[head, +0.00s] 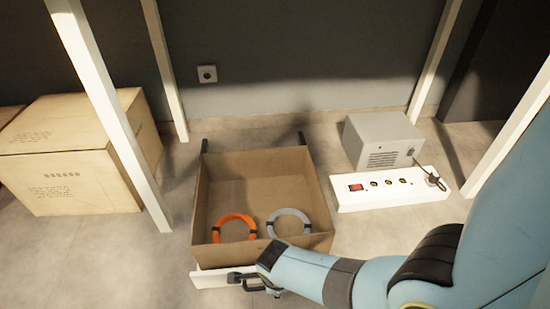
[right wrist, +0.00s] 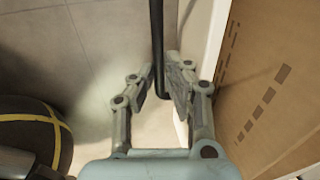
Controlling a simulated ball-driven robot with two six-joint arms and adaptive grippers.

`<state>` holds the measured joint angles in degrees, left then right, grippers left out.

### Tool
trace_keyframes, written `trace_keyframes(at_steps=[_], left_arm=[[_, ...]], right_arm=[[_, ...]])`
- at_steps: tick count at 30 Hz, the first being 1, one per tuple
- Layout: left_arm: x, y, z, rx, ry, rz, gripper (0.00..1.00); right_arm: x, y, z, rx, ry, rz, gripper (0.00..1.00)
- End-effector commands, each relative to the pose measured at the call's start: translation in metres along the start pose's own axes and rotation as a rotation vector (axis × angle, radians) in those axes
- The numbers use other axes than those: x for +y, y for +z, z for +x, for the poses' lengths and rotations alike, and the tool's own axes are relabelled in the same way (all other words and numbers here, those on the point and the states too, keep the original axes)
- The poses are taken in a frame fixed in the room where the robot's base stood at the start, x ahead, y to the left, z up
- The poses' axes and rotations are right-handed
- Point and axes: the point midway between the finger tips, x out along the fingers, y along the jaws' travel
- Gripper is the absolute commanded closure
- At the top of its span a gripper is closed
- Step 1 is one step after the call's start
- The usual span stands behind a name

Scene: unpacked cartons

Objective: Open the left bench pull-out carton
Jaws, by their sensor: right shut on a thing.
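The pull-out carton (head: 253,165) is an open-topped brown cardboard box with a white front panel (head: 208,280), drawn out between dark rails on the floor. An orange ring (head: 234,217) and a grey ring (head: 288,212) lie inside it. My right gripper (head: 262,288) is at the front panel, at its dark handle (head: 240,277). In the right wrist view the black handle bar (right wrist: 157,40) passes between the fingers of my right gripper (right wrist: 158,82), which are shut on it. The carton's printed side (right wrist: 275,85) is at the right there. My left gripper is out of view.
A closed cardboard carton (head: 70,150) stands at the left. A grey device (head: 383,140) and a white panel with a red switch and sockets (head: 385,190) are at the right. White posts (head: 108,110) stand around. Floor at the front left (head: 100,265) is clear.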

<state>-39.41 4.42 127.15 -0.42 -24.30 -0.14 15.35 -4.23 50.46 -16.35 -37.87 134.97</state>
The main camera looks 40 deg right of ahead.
Motion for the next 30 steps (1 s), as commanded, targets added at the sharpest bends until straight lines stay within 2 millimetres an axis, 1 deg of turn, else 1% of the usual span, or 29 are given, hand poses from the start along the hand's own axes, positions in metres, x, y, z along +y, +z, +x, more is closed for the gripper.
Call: trace_keyframes(at_steps=[3,4,6,9,17,20,23,26,30], left_arm=[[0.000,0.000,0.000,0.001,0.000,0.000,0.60],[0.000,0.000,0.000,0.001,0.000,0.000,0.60],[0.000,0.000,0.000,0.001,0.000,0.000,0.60],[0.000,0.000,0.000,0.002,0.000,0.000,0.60],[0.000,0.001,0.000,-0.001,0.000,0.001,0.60],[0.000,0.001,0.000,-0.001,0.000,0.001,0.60],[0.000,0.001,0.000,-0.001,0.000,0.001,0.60],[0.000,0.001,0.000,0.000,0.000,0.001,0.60],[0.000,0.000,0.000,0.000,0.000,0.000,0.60]], right_arm=[[0.001,0.000,0.000,0.000,0.002,0.000,1.00],[0.001,0.000,0.000,0.000,0.002,0.000,0.86],[0.001,0.000,0.000,0.000,0.002,0.000,0.77],[0.001,0.000,0.000,0.000,0.001,0.000,0.66],[0.000,0.000,0.000,0.000,0.001,0.000,0.66],[0.000,0.001,-0.004,-0.001,-0.001,0.000,0.66],[0.000,0.001,-0.012,-0.001,-0.001,0.001,0.66],[0.000,0.001,-0.025,-0.002,-0.001,0.001,0.66],[0.000,0.001,-0.050,-0.003,-0.002,0.001,0.66]])
